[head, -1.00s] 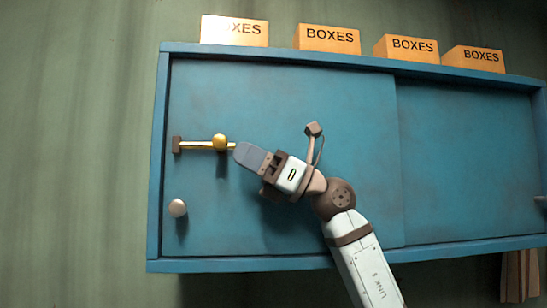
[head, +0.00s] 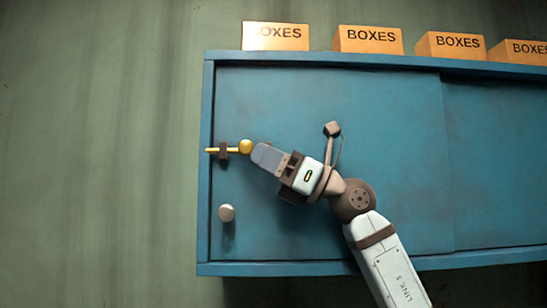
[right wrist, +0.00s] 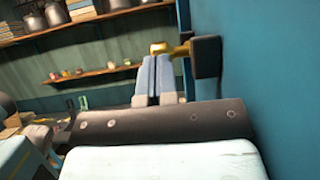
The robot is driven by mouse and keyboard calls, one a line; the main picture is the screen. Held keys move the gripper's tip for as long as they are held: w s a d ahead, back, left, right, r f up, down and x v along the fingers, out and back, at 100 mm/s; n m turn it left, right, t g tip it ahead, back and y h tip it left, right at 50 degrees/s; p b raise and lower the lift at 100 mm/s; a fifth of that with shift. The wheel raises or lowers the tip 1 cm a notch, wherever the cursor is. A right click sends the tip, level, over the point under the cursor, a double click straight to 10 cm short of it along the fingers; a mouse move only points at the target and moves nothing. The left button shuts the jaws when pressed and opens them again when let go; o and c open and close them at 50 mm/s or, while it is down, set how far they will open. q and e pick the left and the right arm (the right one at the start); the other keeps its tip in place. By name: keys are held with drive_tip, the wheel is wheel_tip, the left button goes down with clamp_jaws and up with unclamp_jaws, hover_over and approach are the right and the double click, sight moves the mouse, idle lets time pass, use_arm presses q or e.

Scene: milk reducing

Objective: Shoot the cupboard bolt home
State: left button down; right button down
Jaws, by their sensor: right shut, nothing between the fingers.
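The brass bolt (head: 246,147) has a round knob and a thin rod on the blue cupboard's left door (head: 330,110). Its rod passes through a brown bracket (head: 223,152), and its left end reaches over the cupboard's left frame edge. The knob sits close to the right side of the bracket. My right gripper (head: 259,153) is shut and empty, its fingertips at the right side of the knob. In the right wrist view the bolt knob (right wrist: 158,47) shows just beyond the fingertips; whether they touch is unclear. My left gripper is out of view.
Several orange boxes (head: 368,40) marked BOXES stand on the cupboard top. The wall left of the cupboard is bare. Shelves with pots (right wrist: 80,14) show in the right wrist view.

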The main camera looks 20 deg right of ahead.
idle(0.3)
drive_tip(key=b+v, duration=0.5)
drive_tip(key=v, duration=0.9)
drive_tip(key=shift+b, duration=0.4)
drive_tip(key=shift+w, duration=0.1)
drive_tip(key=shift+d, duration=0.1)
